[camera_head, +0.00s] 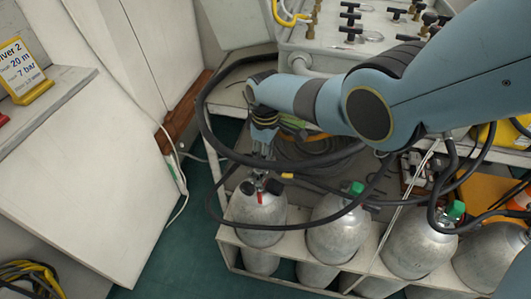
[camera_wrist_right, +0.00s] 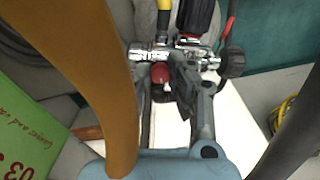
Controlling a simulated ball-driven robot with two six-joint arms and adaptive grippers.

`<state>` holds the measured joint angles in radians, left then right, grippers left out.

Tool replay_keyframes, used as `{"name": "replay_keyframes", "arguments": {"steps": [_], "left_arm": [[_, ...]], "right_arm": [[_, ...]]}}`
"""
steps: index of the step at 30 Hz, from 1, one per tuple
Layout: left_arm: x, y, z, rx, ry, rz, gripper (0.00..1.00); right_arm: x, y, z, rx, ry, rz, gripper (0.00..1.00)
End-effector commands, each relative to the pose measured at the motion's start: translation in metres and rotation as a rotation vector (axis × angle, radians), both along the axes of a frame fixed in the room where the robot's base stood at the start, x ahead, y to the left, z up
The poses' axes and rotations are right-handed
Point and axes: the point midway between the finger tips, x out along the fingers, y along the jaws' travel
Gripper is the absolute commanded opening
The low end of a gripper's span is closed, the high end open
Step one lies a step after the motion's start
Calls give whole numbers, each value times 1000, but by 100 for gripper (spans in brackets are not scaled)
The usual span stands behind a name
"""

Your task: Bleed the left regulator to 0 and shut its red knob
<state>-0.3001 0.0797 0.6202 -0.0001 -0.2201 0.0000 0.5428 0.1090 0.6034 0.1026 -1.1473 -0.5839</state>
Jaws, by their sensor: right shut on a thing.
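The left cylinder (camera_head: 258,212) stands upright in the crate, with a chrome regulator (camera_wrist_right: 150,52) and black fittings at its top. A red knob (camera_wrist_right: 160,72) shows below the chrome body in the right wrist view. My right gripper (camera_head: 263,155) reaches down onto the regulator from above. In the wrist view, my right gripper (camera_wrist_right: 165,85) is shut, with the red knob between its fingertips. A black side knob (camera_wrist_right: 232,62) and a red-and-black part (camera_wrist_right: 200,15) sit beside it. No gauge reading is legible. My left gripper is not in view.
Black hoses (camera_head: 205,120) loop around my right arm and the cylinders. More cylinders with green caps (camera_head: 356,188) stand to the right. The panel (camera_head: 340,45) with black valve handles is behind. Green floor (camera_head: 190,230) is clear at the left of the crate (camera_head: 232,240).

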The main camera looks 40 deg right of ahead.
Motion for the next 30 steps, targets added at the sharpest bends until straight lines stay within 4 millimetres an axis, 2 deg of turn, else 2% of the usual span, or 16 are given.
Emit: {"name": "replay_keyframes", "arguments": {"steps": [17,18,22,23,30], "left_arm": [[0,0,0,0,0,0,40],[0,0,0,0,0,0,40],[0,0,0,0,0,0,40],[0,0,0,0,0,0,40],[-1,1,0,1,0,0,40]], "right_arm": [[0,0,0,0,0,31,0],[0,0,0,0,0,31,23],[0,0,0,0,0,31,40],[0,0,0,0,0,31,43],[0,0,0,0,0,30,43]]}}
